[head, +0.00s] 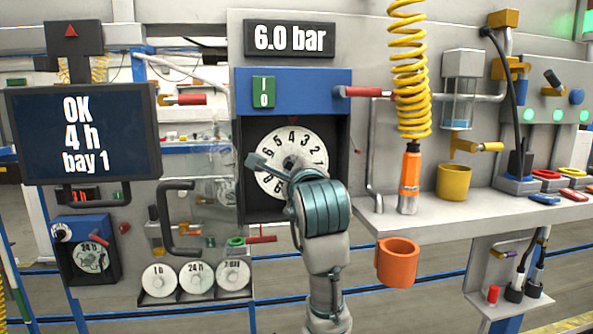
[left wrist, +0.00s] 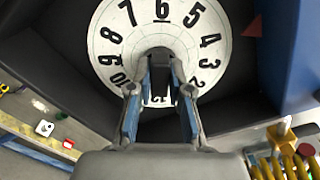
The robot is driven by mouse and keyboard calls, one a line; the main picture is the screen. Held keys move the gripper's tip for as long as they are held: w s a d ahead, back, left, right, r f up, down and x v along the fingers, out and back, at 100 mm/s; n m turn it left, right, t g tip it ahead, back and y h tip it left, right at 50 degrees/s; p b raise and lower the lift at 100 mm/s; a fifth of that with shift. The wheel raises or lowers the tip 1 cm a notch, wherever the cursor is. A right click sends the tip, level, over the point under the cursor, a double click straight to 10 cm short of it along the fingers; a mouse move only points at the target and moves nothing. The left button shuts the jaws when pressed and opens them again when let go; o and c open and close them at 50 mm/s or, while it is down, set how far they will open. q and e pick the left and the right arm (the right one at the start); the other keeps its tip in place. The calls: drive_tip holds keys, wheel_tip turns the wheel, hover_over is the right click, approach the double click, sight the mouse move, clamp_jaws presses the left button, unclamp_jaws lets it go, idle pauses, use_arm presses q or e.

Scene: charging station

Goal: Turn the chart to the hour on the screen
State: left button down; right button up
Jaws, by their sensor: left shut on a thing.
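The screen (head: 83,134) at the left reads "OK 4 h bay 1". The white round chart (head: 303,154), with black numbers around its rim, sits in the dark recess of the blue-topped recorder (head: 318,92). A small red pointer (head: 293,121) is above the chart, with the 4 right below it. In the left wrist view the 4 of the chart (left wrist: 112,62) also faces the red pointer (left wrist: 253,28). My left gripper (head: 288,168) is at the middle of the chart, its fingers (left wrist: 160,66) shut on the hub. The hub and the chart's lower part are partly hidden by the gripper.
A "6.0 bar" display (head: 290,39) is above the recorder. A red-handled valve (head: 362,92) and a yellow coiled hose (head: 409,75) are to the right. An orange cup (head: 397,263) hangs below the shelf (head: 450,212). Several spare charts (head: 196,277) stand at lower left.

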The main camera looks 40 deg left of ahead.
use_arm(q)
drive_tip(key=shift+r, duration=0.1)
drive_tip(key=c, duration=1.1)
unclamp_jaws()
drive_tip(key=shift+c, duration=0.2)
drive_tip(key=shift+o, duration=0.3)
use_arm(e)
drive_tip(key=shift+w+d, duration=0.15)
drive_tip(key=shift+d, duration=0.4)
use_arm(q)
drive_tip(key=v, duration=1.2)
drive_tip(key=shift+w, duration=0.2)
use_arm(e)
drive_tip(key=shift+a, duration=0.15)
use_arm(q)
drive_tip(key=shift+a+f, duration=0.1)
drive_tip(key=shift+f, duration=0.15)
use_arm(e)
drive_tip(key=shift+s, duration=0.2)
